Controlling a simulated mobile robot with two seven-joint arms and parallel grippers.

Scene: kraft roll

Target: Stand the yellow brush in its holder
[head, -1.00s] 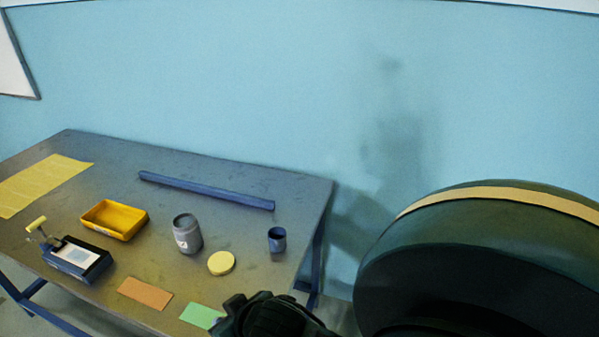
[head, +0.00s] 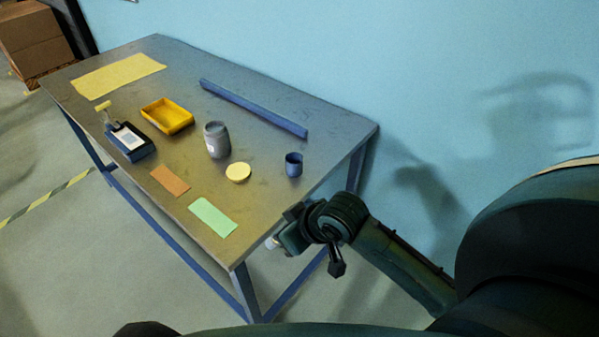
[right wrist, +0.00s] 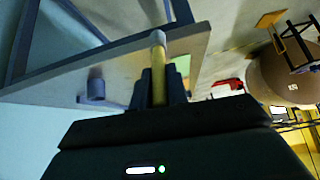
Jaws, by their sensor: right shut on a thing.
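The yellow brush (right wrist: 158,82) is between the fingers of my right gripper (right wrist: 159,92) in the right wrist view, its pale grey end pointing away from the palm. In the head view my right gripper (head: 284,238) is beside the table's near right corner, and only a small pale bit of what it holds shows. A small dark blue cup (head: 293,167), which looks like the holder, stands upright on the table near its right end, apart from the gripper. The cup also shows in the right wrist view (right wrist: 96,88). My left gripper is not in view.
Bare tabletop surrounds the cup.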

